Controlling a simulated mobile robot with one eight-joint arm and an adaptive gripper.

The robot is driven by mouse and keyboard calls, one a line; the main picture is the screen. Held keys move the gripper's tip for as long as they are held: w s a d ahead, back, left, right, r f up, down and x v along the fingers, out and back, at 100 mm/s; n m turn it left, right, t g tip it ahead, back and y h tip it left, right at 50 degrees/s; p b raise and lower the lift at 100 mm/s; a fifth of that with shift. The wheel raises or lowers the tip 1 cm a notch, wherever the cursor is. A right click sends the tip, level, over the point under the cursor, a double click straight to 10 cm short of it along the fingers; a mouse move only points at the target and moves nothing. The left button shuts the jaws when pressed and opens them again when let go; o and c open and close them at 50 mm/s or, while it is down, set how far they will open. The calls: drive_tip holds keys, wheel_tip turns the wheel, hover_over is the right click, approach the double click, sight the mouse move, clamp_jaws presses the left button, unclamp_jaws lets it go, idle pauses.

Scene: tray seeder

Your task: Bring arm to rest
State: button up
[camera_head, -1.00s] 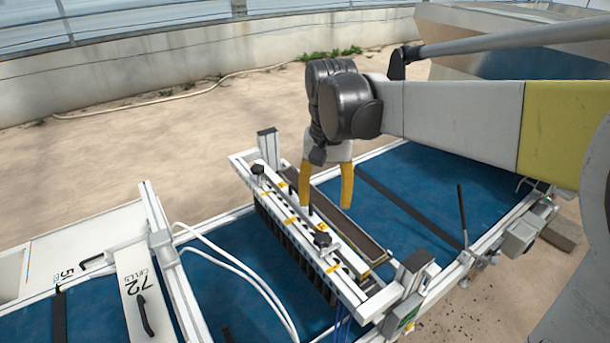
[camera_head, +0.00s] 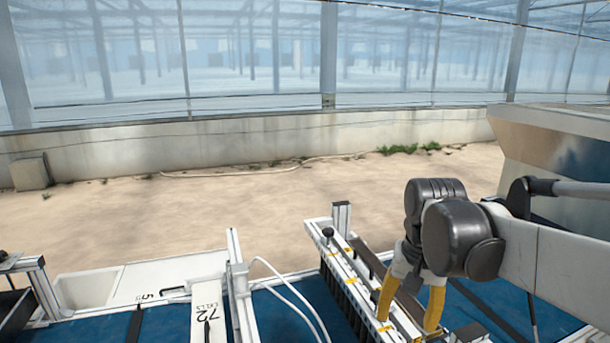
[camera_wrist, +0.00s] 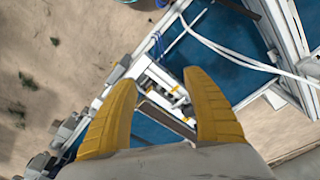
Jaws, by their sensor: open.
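My gripper (camera_head: 410,312) hangs fingers-down over the seeder bar, at the lower right of the head view. Its two yellow fingers are apart and nothing shows between them. The wrist view also shows the open fingers of my gripper (camera_wrist: 160,100), with the seeder below them. The white seeder bar (camera_head: 343,268), with yellow marks and a row of dark parts along its side, spans the blue belt (camera_head: 265,312). The head view cuts off its near end. I cannot tell how far the fingertips are above the bar.
A large metal-sided box (camera_head: 545,150) stands at the right. Sandy floor (camera_head: 200,218) lies open behind, up to a low concrete wall (camera_head: 240,143).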

drive_tip(key=s+f+n+t+b, duration=0.2)
drive_tip(key=s+f+t+b, duration=0.1)
drive_tip(key=s+f+b, duration=0.2)
drive_tip(key=s+f+n+t+b, duration=0.1)
drive_tip(key=s+f+t+b, duration=0.2)
drive_tip(key=f, duration=0.7)
drive_tip(key=s+b, duration=0.2)
drive_tip(key=b, duration=0.1)
drive_tip(key=shift+s+f+n+b, duration=0.15)
drive_tip(key=shift+f+n+b, duration=0.1)
drive_tip(key=shift+n+b, duration=0.15)
